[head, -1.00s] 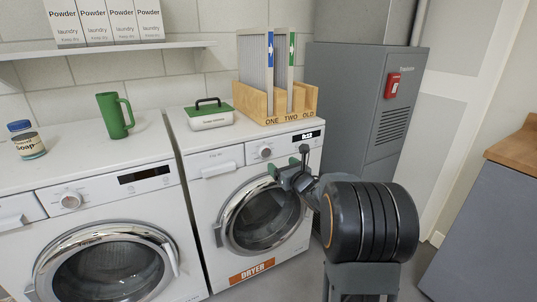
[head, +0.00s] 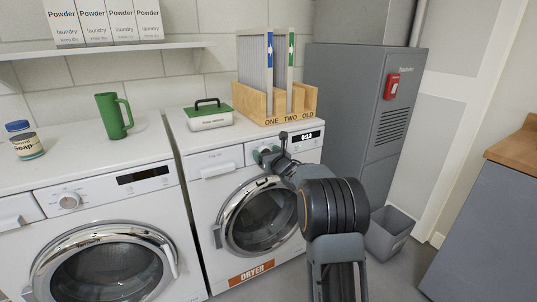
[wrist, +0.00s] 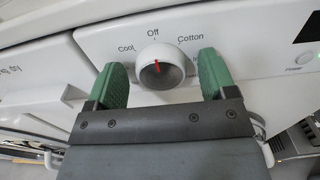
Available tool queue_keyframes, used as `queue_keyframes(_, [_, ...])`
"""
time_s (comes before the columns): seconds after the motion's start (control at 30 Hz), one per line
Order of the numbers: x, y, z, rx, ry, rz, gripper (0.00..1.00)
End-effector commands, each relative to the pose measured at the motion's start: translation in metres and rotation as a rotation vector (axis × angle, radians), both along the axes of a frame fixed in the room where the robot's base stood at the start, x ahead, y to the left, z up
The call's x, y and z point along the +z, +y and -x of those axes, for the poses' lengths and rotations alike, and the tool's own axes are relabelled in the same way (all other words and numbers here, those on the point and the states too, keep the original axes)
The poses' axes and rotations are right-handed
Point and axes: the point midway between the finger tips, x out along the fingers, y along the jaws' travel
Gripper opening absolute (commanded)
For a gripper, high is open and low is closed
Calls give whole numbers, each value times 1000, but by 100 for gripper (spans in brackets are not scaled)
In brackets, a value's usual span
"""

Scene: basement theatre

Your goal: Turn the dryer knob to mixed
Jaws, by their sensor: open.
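The dryer (head: 200,190) is the right-hand white machine, with an orange DRYER label low on its front. Its knob (wrist: 172,78) is round and pale with a grey face and a red mark. The mark points up toward Off, between Cool on the left and Cotton on the right. No Mixed label is readable; the lower part of the dial is hidden by my gripper. My gripper (wrist: 162,70) is open, its green fingers on either side of the knob, with small gaps visible. In the head view my gripper (head: 266,156) is at the dryer's panel and largely hides the knob.
The washer (head: 90,205) with a similar knob stands to the left. A first-aid-like green and white box (head: 209,118) and a wooden filter rack (head: 255,105) sit on the dryer top. A grey bin (head: 388,235) is on the floor at right.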

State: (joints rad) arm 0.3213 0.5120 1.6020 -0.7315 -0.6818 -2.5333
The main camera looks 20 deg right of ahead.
Motion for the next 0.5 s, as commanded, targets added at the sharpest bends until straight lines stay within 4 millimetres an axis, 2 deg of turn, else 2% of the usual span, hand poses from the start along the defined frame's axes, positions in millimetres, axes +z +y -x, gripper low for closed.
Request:
queue_keyframes(0.1, [0, 0, 0, 0, 0, 0, 76])
queue_keyframes(0.5, [0, 0, 0, 0, 0, 0, 38])
